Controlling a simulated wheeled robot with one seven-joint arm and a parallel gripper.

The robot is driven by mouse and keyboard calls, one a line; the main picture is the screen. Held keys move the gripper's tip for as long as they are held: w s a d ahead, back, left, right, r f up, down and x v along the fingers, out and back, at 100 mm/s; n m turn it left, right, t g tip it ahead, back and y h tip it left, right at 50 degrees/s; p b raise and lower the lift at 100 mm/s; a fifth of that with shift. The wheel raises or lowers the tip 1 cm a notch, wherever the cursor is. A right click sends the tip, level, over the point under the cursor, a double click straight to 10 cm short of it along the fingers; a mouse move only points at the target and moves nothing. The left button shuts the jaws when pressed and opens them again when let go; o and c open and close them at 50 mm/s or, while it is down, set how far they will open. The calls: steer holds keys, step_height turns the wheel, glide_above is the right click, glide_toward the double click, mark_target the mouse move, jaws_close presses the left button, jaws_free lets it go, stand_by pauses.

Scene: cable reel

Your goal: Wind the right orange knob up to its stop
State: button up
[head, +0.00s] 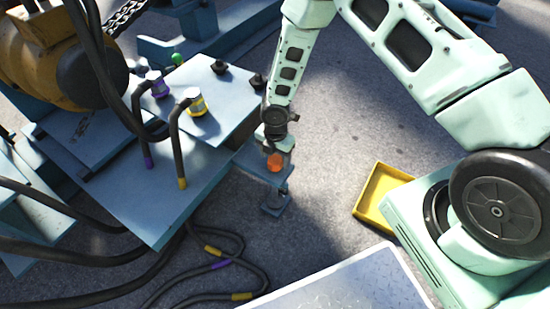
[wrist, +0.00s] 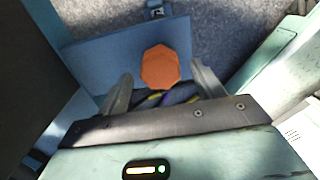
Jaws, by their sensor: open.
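One orange knob (head: 275,162) shows in the head view, on a small blue bracket (head: 273,210) at the right end of the blue bench. In the wrist view the orange knob (wrist: 160,66) is eight-sided and seen face on against a blue plate (wrist: 90,55). My gripper (head: 273,148) is at the knob, its lower end partly overlapping it. In the wrist view my gripper (wrist: 162,82) is open, with one finger on each side of the knob. Gaps show between fingers and knob, so I see no contact. No second orange knob is visible.
Left of my gripper is a blue bench (head: 165,200) with black hoses, yellow and purple fittings and black knobs (head: 258,81). A large reel (head: 50,65) stands at upper left. A yellow tray (head: 378,195) lies on the floor at right. Hoses lie on the floor below.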

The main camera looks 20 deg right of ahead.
mark_target(275, 160)
step_height(275, 160, up, 15)
steer(key=p, duration=0.4)
steer(key=shift+r+p, duration=0.15)
steer(key=shift+p, duration=0.2)
